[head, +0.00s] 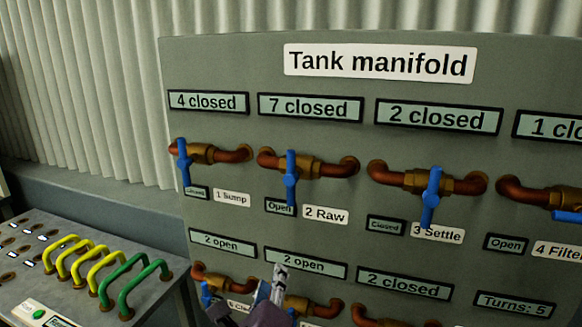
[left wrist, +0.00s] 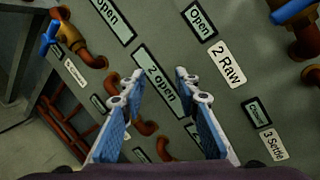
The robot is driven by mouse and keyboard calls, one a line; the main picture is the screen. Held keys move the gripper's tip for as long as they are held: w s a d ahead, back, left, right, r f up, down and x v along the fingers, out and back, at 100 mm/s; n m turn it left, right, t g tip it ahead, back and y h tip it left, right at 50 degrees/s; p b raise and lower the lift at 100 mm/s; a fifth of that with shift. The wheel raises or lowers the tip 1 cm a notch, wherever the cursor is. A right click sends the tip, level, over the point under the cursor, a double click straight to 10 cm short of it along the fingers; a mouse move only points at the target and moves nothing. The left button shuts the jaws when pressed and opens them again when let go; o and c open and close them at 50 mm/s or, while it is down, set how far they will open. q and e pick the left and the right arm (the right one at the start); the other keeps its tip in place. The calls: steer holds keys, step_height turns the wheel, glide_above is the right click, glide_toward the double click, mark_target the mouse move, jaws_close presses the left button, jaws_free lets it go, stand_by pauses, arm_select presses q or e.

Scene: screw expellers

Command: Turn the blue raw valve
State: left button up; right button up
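The raw valve (head: 291,178) is a blue lever on a brass body with copper elbows, in the upper row above the "2 Raw" label (head: 325,215). Its lever hangs vertically; the tag below reads "Open" and the display above reads "7 closed". Part of its blue lever (left wrist: 294,9) shows at the top right of the left wrist view. My left gripper (head: 272,284) is below the valve, in front of the lower row, apart from the lever. Its fingers (left wrist: 153,88) are spread with nothing between them. My right gripper is not in view.
The sump valve (head: 183,160) is left of the raw valve and the settle valve (head: 431,195) right of it. Lower-row pipes (head: 312,307) are partly hidden by my gripper. A side console (head: 75,295) with yellow and green handles stands at the lower left.

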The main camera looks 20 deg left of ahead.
arm_select(q)
step_height(320, 180, up, 10)
steer(key=w+d+m+t, duration=0.1)
steer(key=d+m+t, duration=0.15)
steer(key=m, duration=0.25)
steer(key=m+t+y, duration=0.1)
steer(key=m+t, duration=0.3)
steer(key=m, duration=0.2)
glide_toward(291, 172)
steer(key=d+x, duration=0.1)
steer(key=x, duration=0.4)
steer(key=p+x, duration=0.1)
steer(key=x, duration=0.2)
steer(key=a+p+x, duration=0.1)
steer(key=x, duration=0.2)
jaws_close()
